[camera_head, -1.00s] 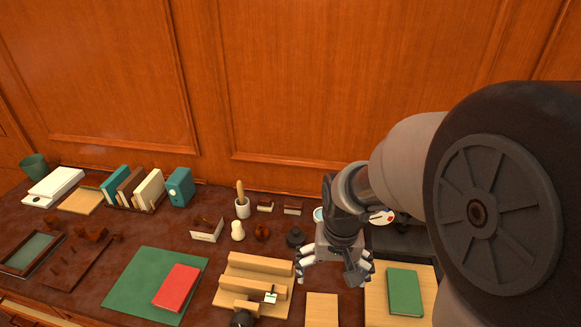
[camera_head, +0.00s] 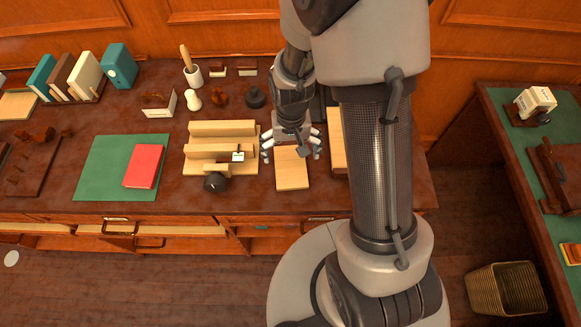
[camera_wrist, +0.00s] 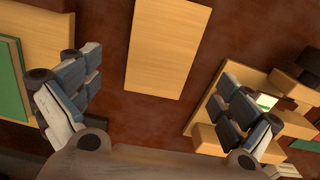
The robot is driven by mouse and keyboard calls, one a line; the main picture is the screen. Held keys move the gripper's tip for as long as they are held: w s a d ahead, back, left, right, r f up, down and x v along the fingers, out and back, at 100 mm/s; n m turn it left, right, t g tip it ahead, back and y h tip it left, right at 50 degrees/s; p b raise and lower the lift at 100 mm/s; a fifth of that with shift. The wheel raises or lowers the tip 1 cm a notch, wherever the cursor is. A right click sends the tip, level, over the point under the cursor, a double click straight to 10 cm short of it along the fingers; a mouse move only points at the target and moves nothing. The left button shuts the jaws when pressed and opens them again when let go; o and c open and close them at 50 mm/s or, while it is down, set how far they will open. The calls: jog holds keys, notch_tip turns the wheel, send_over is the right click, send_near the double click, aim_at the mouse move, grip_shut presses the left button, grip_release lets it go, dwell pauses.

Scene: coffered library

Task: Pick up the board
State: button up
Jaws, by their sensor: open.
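The board, a plain light-wood rectangle (camera_head: 291,169), lies flat on the dark red desk top, right of the stepped wooden fixture. It also shows in the wrist view (camera_wrist: 168,45), at the top centre between my fingers, with its top end cut off by the frame. My gripper (camera_head: 291,150) is open and empty above the board's far end. In the wrist view my gripper's fingers (camera_wrist: 160,95) are spread to either side, apart from the board. How high they are above it is hard to tell.
The stepped wooden fixture (camera_head: 219,130) stands close left of the board, with a black knob (camera_head: 215,182) in front. Another wooden panel (camera_head: 337,140) lies to the right, partly behind my arm. A red book (camera_head: 144,166) lies on a green mat (camera_head: 95,175) farther left.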

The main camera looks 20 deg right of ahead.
aim_at(290, 163)
jog(key=f+b, duration=0.2)
jog(key=f, duration=0.3)
jog(key=shift+w+f, duration=0.2)
jog(key=shift+r, duration=0.1)
jog(key=shift+c, duration=0.5)
jog(key=c, duration=1.1)
